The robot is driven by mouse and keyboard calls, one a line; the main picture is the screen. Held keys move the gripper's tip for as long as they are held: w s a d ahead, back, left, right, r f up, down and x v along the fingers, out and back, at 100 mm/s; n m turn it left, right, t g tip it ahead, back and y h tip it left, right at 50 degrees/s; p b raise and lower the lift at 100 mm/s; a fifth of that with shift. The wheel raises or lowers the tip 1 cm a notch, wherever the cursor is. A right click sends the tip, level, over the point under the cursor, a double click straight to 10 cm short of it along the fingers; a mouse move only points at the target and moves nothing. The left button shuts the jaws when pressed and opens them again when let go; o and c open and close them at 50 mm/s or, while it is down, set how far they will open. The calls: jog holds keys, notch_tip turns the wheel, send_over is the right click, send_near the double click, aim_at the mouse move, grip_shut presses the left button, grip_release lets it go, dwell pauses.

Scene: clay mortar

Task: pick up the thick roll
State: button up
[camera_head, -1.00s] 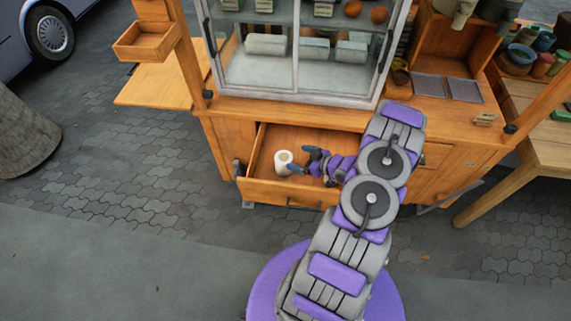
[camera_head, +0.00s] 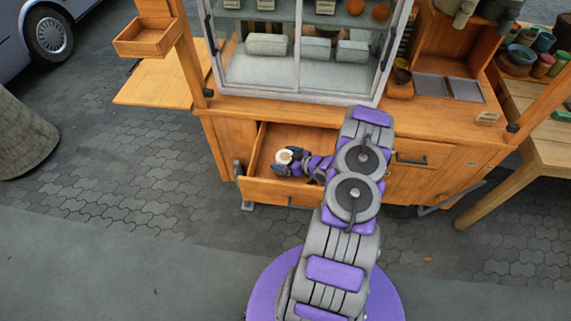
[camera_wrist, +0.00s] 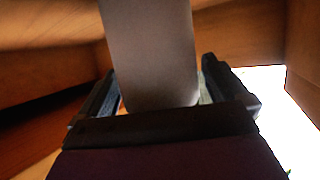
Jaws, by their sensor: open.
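The thick roll (camera_head: 284,155) is a short white cylinder with a pale brown core, standing upright in the open wooden drawer (camera_head: 320,139) of the cart. My gripper (camera_head: 285,160) is inside the drawer with its dark fingers open on either side of the roll. In the wrist view the roll (camera_wrist: 150,50) looks like a large grey-white cylinder between the two fingers of my gripper (camera_wrist: 155,88). Narrow gaps seem to show beside it; I cannot tell whether either finger touches it.
The drawer front (camera_head: 280,192) and side walls surround the gripper closely. A glass display case (camera_head: 295,75) stands on the cart above the drawer. A wooden table (camera_head: 548,150) is at the right.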

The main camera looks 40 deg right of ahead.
jog(key=shift+a+r, duration=0.1)
jog(key=shift+a, duration=0.1)
jog(key=shift+c, duration=1)
jog(key=shift+d, duration=0.35)
jog(key=c, duration=0.8)
jog(key=shift+s+a, duration=0.1)
jog(key=shift+a, duration=0.05)
